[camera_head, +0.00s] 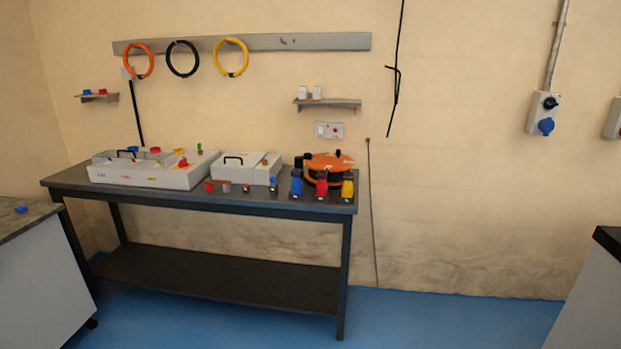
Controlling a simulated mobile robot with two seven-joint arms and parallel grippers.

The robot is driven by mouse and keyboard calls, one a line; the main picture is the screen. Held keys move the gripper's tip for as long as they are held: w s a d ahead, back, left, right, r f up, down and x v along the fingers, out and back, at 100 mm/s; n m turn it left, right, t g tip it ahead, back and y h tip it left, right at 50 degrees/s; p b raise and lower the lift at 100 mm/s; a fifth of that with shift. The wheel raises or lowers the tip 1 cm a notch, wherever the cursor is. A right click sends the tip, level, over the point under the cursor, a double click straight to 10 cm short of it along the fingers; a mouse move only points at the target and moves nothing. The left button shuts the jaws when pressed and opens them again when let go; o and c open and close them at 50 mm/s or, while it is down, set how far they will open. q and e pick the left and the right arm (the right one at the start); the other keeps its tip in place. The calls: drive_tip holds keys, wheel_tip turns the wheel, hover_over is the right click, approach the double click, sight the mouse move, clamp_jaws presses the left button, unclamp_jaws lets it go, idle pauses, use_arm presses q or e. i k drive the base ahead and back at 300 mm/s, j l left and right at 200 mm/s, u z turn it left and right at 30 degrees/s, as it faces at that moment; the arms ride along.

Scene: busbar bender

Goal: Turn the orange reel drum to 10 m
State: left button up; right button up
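The orange reel drum (322,162) stands on the right end of the dark workbench (240,193) against the far wall. Its orange top shows, with small black parts on it and a dark body below. Blue, red and yellow plugs or connectors stand in front of it and hide part of its lower side. Any length marking on the drum is too small to read. Neither of my grippers shows in the head view.
White boxes (140,176) with black handles fill the bench's left and middle. Small parts lie along its front edge. A white cabinet (40,270) stands at the left, another (590,300) at the right. The blue floor (440,325) before the bench is clear.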

sight(336, 164)
drive_tip(key=i+j+z, duration=0.4)
drive_tip(key=i+j, duration=0.25)
drive_tip(key=i+l, duration=0.65)
drive_tip(key=i+l+u, duration=0.1)
drive_tip(key=i+l, duration=1.1)
drive_tip(key=l, duration=0.25)
